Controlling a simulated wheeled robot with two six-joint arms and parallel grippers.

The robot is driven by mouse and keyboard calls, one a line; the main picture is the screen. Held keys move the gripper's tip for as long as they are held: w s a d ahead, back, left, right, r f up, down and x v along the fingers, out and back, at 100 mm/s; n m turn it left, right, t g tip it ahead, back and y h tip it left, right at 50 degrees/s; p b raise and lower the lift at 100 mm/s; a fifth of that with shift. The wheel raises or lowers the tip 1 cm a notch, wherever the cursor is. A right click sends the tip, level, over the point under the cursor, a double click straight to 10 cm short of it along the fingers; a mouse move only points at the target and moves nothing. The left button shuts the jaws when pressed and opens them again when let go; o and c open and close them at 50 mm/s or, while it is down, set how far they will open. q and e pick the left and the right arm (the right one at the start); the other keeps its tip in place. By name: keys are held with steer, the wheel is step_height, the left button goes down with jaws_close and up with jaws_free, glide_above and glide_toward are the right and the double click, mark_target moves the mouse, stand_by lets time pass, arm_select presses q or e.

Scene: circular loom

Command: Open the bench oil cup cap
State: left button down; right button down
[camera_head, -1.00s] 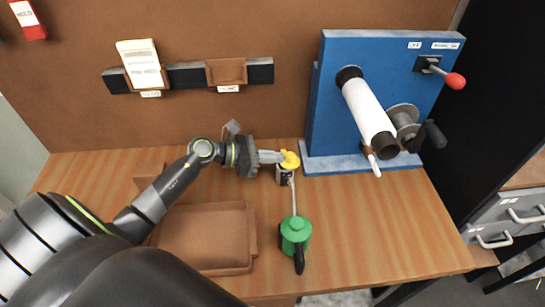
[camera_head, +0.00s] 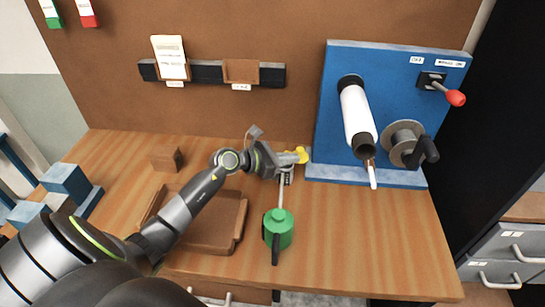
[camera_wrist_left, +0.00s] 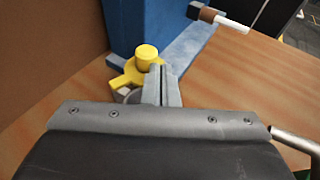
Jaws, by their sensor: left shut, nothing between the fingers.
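The yellow oil cup cap (camera_head: 302,155) is at the end of my left gripper (camera_head: 289,158), over the small cup (camera_head: 287,178) at the back of the bench. In the left wrist view the yellow cap (camera_wrist_left: 131,75) has a raised round knob and flat tabs. The closed fingers (camera_wrist_left: 165,75) of my left gripper cover part of it. They are shut with nothing between them, against or right beside the cap; contact is unclear. The cup is mostly hidden by the gripper, so I cannot tell how far the cap is lifted. My right gripper is not in view.
A green oil can (camera_head: 279,232) with a long spout stands just in front of the cup. The blue loom panel (camera_head: 398,75) with a white roller (camera_head: 357,118) rises at right. A brown tray (camera_head: 214,243) lies under my left arm. The front right bench is clear.

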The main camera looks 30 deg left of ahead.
arm_select(q)
steer(key=shift+w+d, duration=0.35)
steer(key=shift+d, duration=0.15)
steer(key=shift+w+d+b, duration=0.25)
steer(key=shift+w+b, duration=0.2)
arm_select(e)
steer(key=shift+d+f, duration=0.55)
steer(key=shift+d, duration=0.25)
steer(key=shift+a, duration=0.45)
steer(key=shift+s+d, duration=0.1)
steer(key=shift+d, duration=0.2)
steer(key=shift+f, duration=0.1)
